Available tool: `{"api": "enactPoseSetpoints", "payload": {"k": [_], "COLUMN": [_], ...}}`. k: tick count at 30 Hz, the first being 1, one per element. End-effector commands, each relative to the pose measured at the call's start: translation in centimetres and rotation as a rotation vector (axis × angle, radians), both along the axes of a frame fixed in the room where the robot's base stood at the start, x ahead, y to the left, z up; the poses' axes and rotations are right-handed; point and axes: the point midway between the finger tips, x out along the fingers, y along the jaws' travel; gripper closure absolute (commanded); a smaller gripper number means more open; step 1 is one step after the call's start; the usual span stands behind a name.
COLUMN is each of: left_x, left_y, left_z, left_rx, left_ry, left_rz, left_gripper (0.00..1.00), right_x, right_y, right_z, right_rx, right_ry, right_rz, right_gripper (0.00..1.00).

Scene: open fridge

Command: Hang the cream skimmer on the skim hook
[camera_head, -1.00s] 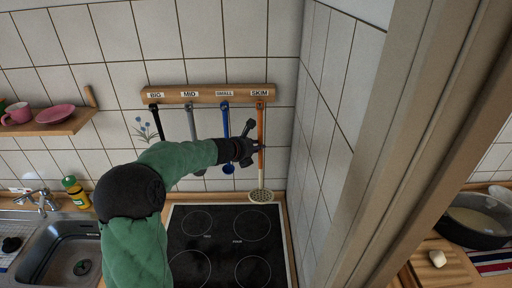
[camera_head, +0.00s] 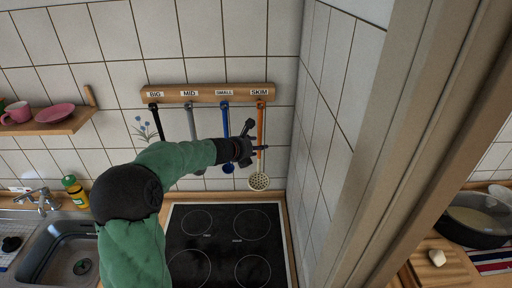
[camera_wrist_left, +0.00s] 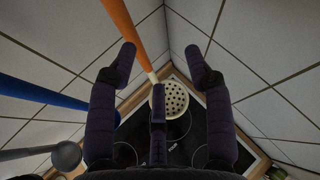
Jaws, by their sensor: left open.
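The cream skimmer (camera_head: 259,182) has an orange handle and a pale perforated head. It is upright below the SKIM label on the wooden rail (camera_head: 205,93), its handle top at the skim hook (camera_head: 261,103); the exact contact there is too small to make out. My left gripper (camera_head: 256,138) is open beside the lower handle. In the left wrist view, the gripper (camera_wrist_left: 165,62) has its fingers spread, and the skimmer head (camera_wrist_left: 172,98) shows beyond them, with the orange handle (camera_wrist_left: 122,22) rising to the upper left. My right gripper is not in view.
Black, grey and blue ladles hang left of the skimmer; the blue ladle (camera_head: 226,125) is closest. A tiled side wall (camera_head: 318,130) stands close on the right. The black cooktop (camera_head: 225,240) lies below, clear. A sink (camera_head: 70,255) is at left.

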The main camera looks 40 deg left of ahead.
Motion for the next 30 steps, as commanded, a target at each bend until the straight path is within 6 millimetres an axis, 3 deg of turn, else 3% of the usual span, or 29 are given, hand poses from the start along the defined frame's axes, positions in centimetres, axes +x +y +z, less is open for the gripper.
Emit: {"api": "enactPoseSetpoints", "payload": {"k": [30], "left_x": [-4.0], "left_y": [-1.2], "left_z": [1.4], "left_rx": [0.000], "left_ry": [0.000], "left_rz": [0.000], "left_gripper": [0.49], "right_x": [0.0], "right_y": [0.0], "right_z": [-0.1], "right_rx": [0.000], "right_ry": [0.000], "right_rz": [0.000], "right_gripper": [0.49]}}
